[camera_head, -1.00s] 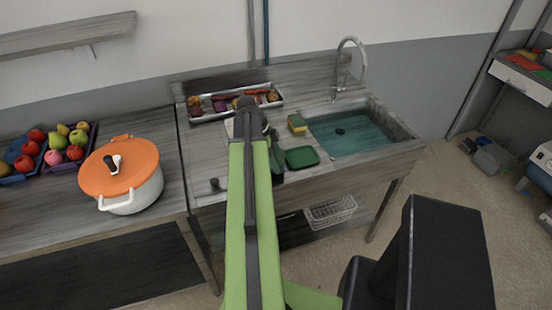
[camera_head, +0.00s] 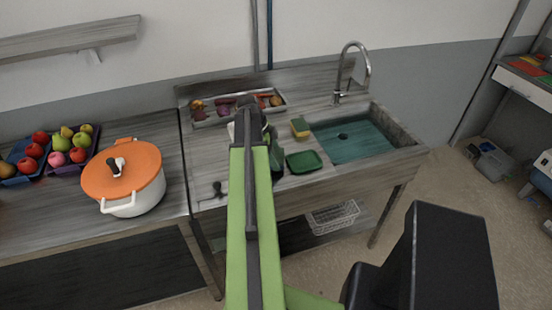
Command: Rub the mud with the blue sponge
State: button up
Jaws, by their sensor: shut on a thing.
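My gripper is hidden behind my own raised green arm, which covers the middle of the counter. I cannot see its jaws or what is between them. No blue sponge shows in this view. A small dark patch or object (camera_head: 217,188) is on the counter just left of my arm; I cannot tell whether it is the mud. A yellow and green sponge (camera_head: 300,127) stands on the counter by the sink's left edge.
A metal tray of vegetables (camera_head: 209,122) is at the back. An orange-lidded pot (camera_head: 123,177) and fruit crates (camera_head: 91,160) are left.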

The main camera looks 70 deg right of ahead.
aim_at(279, 163)
jog(key=shift+s+a, duration=1.3)
jog(key=shift+a, duration=0.3)
jog(key=shift+r+p, duration=0.1)
jog(key=shift+p, duration=0.2)
notch_tip(279, 163, up, 6)
jog(key=p, duration=0.5)
jog(key=shift+p, duration=0.4)
notch_tip(279, 163, up, 3)
jog(key=p, duration=0.3)
jog(key=shift+f, duration=0.2)
